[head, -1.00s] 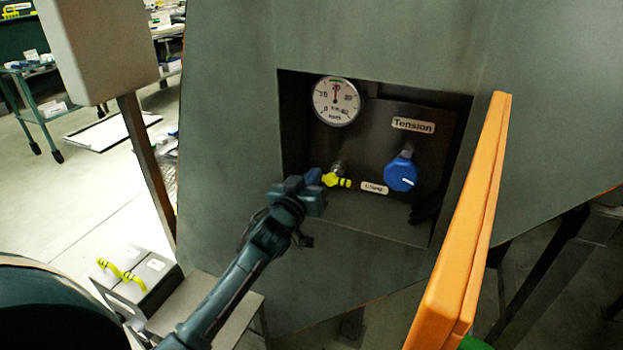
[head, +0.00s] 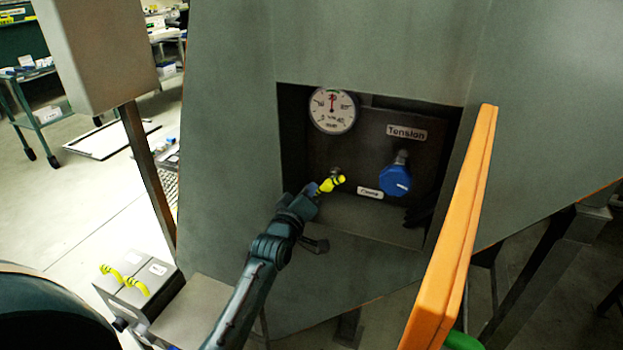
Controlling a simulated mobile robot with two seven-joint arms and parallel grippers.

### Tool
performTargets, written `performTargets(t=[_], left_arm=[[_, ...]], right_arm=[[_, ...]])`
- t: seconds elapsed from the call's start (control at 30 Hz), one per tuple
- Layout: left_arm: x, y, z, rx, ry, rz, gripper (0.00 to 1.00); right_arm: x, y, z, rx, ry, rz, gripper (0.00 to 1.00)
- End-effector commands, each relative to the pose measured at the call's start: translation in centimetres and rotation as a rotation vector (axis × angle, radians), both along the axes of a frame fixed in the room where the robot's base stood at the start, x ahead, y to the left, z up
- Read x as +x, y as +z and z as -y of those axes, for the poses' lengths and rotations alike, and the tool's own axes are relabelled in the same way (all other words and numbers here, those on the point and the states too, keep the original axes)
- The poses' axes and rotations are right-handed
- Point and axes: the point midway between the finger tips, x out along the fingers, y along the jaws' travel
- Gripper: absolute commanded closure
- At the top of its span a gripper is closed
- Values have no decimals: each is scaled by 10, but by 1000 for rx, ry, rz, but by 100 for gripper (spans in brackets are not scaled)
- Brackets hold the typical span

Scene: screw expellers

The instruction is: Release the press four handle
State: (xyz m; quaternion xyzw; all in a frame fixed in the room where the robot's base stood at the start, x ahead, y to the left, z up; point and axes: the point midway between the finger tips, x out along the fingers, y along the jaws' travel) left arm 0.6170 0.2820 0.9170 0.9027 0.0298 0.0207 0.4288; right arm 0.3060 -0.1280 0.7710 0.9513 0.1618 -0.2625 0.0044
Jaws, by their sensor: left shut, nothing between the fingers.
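A small yellow handle (head: 333,183) sits on a shaft in the dark recessed panel, just left of the label that seems to read "Clamp" (head: 369,193). It slants from lower left to upper right. My left gripper (head: 314,192) comes up from below. Its tip is at the lower left end of the handle, shut with nothing held. The fingers are partly hidden behind the wrist, and I cannot tell whether they touch the handle. My right gripper is not in view.
A pressure gauge (head: 332,110) is above the handle and a blue Tension knob (head: 395,180) to its right. An orange door (head: 455,235) stands open at the right. A grey box with yellow handles (head: 140,281) is at lower left.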

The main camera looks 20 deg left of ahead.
Motion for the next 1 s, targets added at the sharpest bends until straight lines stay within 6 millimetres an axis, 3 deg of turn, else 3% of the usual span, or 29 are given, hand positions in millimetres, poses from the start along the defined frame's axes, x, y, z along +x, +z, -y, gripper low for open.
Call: performTargets(t=[0.6, 1.0], left_arm=[[0, -17, 10, -517, -2, 26, 100], [1, -21, 15, -704, -3, 38, 100]], right_arm=[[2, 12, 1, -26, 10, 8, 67], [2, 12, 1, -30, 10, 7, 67]])
